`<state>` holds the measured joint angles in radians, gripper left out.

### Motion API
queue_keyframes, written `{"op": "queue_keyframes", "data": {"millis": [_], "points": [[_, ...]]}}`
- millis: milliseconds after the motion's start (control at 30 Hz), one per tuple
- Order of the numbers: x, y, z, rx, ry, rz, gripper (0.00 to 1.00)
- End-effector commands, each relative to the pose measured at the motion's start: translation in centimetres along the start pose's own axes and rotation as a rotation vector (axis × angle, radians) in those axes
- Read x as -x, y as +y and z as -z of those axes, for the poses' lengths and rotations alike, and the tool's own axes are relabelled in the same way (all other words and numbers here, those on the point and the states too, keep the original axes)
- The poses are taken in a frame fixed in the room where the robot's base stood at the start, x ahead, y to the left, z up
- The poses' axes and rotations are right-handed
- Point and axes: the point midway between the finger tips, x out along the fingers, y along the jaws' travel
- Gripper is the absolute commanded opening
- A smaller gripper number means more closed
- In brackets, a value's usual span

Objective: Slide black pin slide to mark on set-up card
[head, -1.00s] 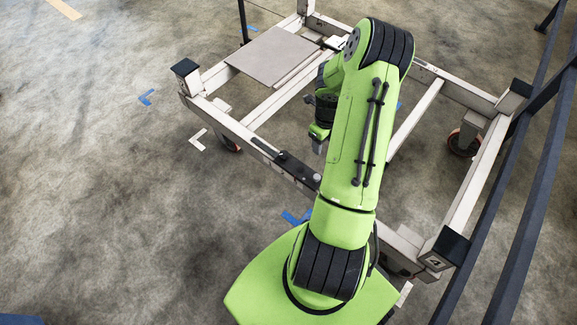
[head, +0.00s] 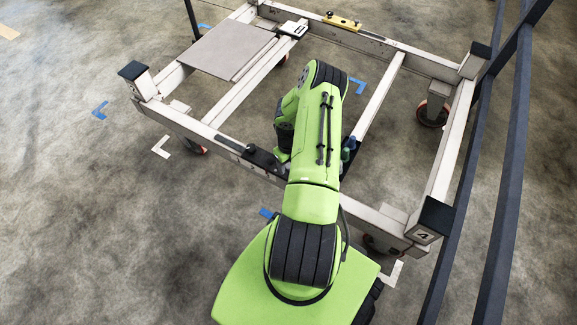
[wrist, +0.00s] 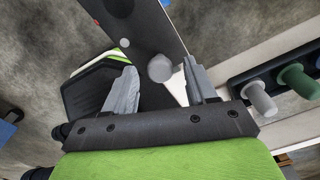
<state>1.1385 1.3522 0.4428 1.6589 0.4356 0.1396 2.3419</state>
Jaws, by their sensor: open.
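The black pin slide (head: 262,158) lies on the near rail of the trolley frame, partly hidden by my arm in the head view. In the wrist view it is a dark plate (wrist: 135,25) with a round grey pin (wrist: 160,69) standing from it. My gripper (wrist: 158,84) is open, its two grey fingers on either side of the pin with gaps showing; I cannot tell whether the pin is fully between the tips. In the head view my arm hides the fingers. A small white card with a dark sign (head: 293,28), possibly the set-up card, lies on the far rail.
A black holder with grey, green and blue pegs (wrist: 295,78) is close right of my gripper; it shows beside my arm in the head view (head: 347,153). A yellow piece (head: 341,22) sits on the far rail. A grey panel (head: 225,48) covers the left bay. Dark rails (head: 490,150) stand at right.

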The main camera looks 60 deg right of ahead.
Motion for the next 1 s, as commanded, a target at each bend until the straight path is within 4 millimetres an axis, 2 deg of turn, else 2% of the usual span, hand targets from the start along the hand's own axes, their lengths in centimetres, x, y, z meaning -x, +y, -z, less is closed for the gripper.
{"op": "queue_keyframes", "data": {"millis": [300,667,900,1000], "points": [[-0.4,0.0,0.0,0.001,0.000,0.001,0.55],[-0.4,0.0,0.0,0.001,0.000,0.001,0.00],[-0.3,0.1,0.0,0.001,0.000,0.001,0.00],[-0.2,1.1,0.2,0.004,0.001,-0.001,0.00]]}}
